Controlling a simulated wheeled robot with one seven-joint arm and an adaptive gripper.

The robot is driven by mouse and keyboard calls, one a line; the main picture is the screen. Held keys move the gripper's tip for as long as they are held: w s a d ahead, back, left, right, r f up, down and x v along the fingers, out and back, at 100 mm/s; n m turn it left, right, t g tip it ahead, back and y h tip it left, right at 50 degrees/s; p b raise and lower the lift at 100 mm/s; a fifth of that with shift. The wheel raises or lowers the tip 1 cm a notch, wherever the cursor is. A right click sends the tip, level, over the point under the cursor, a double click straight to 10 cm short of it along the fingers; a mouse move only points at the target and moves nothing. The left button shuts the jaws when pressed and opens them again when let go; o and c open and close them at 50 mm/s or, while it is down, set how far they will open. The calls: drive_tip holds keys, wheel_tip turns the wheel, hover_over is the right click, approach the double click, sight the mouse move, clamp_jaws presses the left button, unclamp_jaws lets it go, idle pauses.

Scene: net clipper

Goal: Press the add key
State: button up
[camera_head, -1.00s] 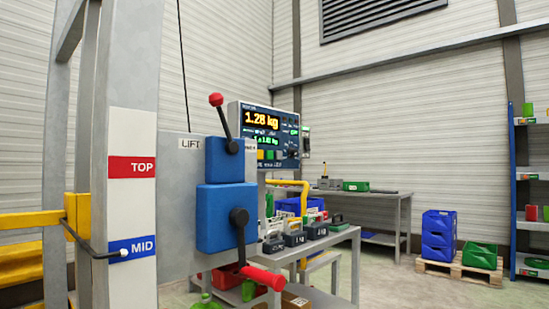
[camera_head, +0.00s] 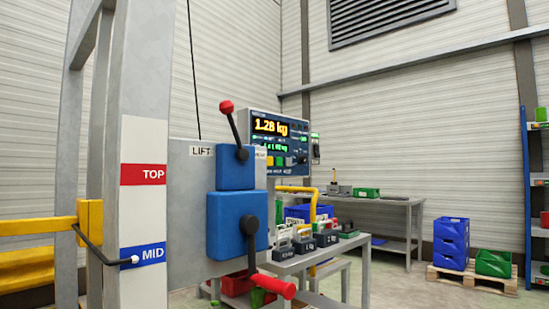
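The scale's display panel (camera_head: 294,134) is a blue-grey box on the machine at the middle of the head view. Its upper screen reads 1.28 kg in yellow, with a smaller green line below. A row of small keys sits under the screens, including a yellow key (camera_head: 270,160) and a green key (camera_head: 279,161). Their labels are too small to read, so I cannot tell which is the add key. The lift box and its lever partly cover the panel's lower left. My gripper is not in view.
A grey post (camera_head: 142,215) and the blue lift box (camera_head: 236,222) with red-tipped levers stand in front, left of the panel. A grey bench (camera_head: 340,248) holds several dark weights. Blue crates (camera_head: 451,240) sit on a pallet at right. Floor between bench and pallet is clear.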

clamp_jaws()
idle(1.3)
